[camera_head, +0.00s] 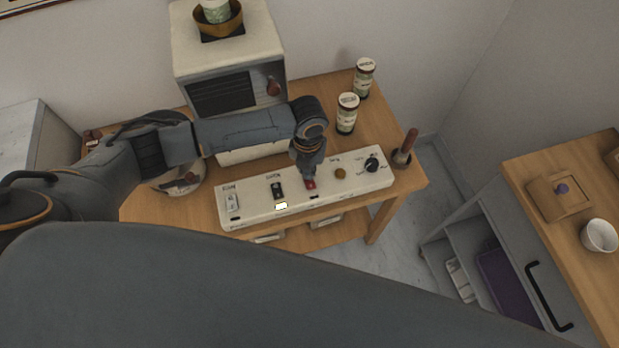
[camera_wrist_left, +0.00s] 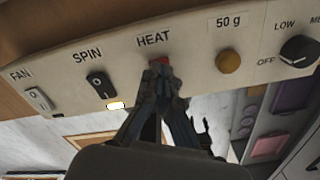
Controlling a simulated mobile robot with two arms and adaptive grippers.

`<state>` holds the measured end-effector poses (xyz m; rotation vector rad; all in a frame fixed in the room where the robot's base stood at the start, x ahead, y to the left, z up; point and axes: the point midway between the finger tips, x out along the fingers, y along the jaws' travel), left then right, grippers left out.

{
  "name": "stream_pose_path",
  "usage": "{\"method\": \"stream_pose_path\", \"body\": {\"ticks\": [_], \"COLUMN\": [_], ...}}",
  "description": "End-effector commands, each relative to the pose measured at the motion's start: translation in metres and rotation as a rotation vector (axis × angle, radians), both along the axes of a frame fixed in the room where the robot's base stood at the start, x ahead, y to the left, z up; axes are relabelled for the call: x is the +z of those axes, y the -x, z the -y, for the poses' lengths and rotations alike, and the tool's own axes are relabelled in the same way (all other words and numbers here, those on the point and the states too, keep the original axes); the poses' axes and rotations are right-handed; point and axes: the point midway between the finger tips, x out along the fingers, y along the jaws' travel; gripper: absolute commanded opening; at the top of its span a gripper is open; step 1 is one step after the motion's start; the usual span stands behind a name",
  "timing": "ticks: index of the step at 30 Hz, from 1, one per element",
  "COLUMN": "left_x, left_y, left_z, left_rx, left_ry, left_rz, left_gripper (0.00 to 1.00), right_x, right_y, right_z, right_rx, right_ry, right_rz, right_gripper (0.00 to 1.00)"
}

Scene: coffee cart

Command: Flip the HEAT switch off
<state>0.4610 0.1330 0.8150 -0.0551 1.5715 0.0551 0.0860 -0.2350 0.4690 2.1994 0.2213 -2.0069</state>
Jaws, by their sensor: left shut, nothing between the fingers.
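The white control panel (camera_head: 222,204) lies on the wooden cart and carries a row of controls. The HEAT switch (camera_head: 310,184) is red, and its top part shows under its label in the left wrist view (camera_wrist_left: 163,60). My left gripper (camera_wrist_left: 158,70) is shut and empty, with its fingertips at the switch and covering most of it. I cannot tell whether they touch it or which way the switch is tipped. A small indicator below HEAT (camera_head: 314,197) looks dark. My right gripper is not in view.
Beside HEAT are the black SPIN switch (camera_wrist_left: 101,85) with a lit indicator (camera_wrist_left: 115,105), the white FAN switch (camera_wrist_left: 38,99), the brown 50 g button (camera_wrist_left: 228,62) and a black dial (camera_wrist_left: 298,50). Two jars (camera_head: 347,114) (camera_head: 364,78) and a white machine (camera_head: 226,55) stand behind.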

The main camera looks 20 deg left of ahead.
Motion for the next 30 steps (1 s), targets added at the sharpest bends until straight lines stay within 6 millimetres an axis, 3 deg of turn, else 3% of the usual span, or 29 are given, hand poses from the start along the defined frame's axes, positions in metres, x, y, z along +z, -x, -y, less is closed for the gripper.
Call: {"method": "stream_pose_path", "body": {"ticks": [1, 19, 30], "left_x": [0.009, 0.058, 0.061], "left_y": [0.0, 0.0, 0.0], "left_z": [0.0, 0.0, 0.0], "left_rx": [0.0, 0.001, 0.0], "left_ry": [0.0, 0.0, 0.0], "left_rz": [0.001, 0.001, 0.001], "left_gripper": [0.0, 0.0, 0.0], "right_x": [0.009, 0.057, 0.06], "right_y": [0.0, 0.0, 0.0], "right_z": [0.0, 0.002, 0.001], "right_rx": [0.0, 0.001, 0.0], "right_ry": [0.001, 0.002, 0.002], "right_rz": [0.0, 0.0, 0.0], "right_gripper": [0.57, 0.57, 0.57]}}
